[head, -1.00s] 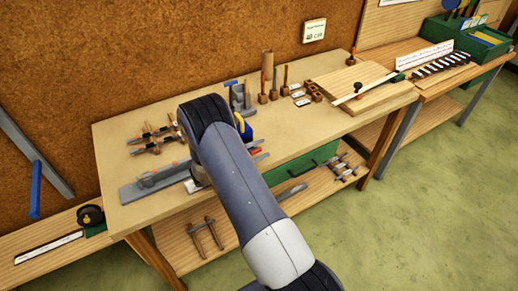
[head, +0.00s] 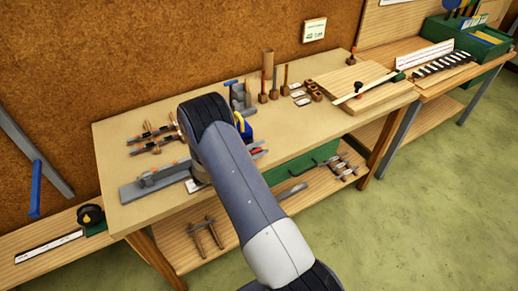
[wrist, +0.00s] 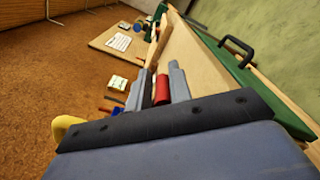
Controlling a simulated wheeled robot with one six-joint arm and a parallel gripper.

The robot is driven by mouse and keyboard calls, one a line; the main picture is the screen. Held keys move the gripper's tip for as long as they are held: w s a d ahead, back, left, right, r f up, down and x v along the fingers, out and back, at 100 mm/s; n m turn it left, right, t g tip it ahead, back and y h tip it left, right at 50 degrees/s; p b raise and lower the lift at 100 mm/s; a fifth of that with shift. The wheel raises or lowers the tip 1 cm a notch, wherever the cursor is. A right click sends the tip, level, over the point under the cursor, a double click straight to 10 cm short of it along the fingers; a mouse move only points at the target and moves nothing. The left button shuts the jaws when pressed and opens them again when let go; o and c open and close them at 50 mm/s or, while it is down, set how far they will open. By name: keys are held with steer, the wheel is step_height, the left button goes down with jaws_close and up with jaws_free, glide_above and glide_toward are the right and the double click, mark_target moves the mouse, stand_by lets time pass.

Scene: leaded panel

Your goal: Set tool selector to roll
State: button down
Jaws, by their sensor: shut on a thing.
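In the wrist view my gripper (wrist: 160,80) has its two grey fingers on either side of a short red cylindrical piece (wrist: 162,91). It is shut on this piece. I cannot tell whether the piece belongs to the tool selector, and no selector marking or "roll" label is readable. In the head view my arm covers the gripper and much of the work spot. A small red part (head: 257,151) shows just right of my arm, over the workbench (head: 215,92).
A blue and yellow item (head: 246,130) stands right behind my arm. Several upright tools stand at the bench's back, with a wooden board (head: 365,100) to their right. Clamps (head: 155,140) and a grey bar (head: 140,190) lie left. A small white panel (head: 314,30) hangs on the wall.

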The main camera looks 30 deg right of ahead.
steer(key=shift+r+n+b, duration=0.55)
steer(key=shift+n+b, duration=0.05)
steer(key=shift+n, duration=0.7)
stand_by(0.5)
steer(key=shift+r, duration=0.1)
steer(key=shift+w+a+r+n, duration=0.1)
steer(key=shift+w+r+n, duration=0.4)
steer(key=shift+n, duration=1.05)
steer(key=shift+w+d+r+n, duration=0.1)
steer(key=shift+w+r+n, duration=0.45)
steer(key=shift+n, duration=0.95)
steer(key=shift+w+a+r+n, duration=0.1)
steer(key=shift+w+r+n, duration=0.4)
steer(key=shift+n, duration=1.05)
steer(key=shift+s+r, duration=0.1)
steer(key=c, duration=1.5)
jaws_free()
steer(key=shift+o, duration=0.5)
steer(key=shift+r, duration=0.15)
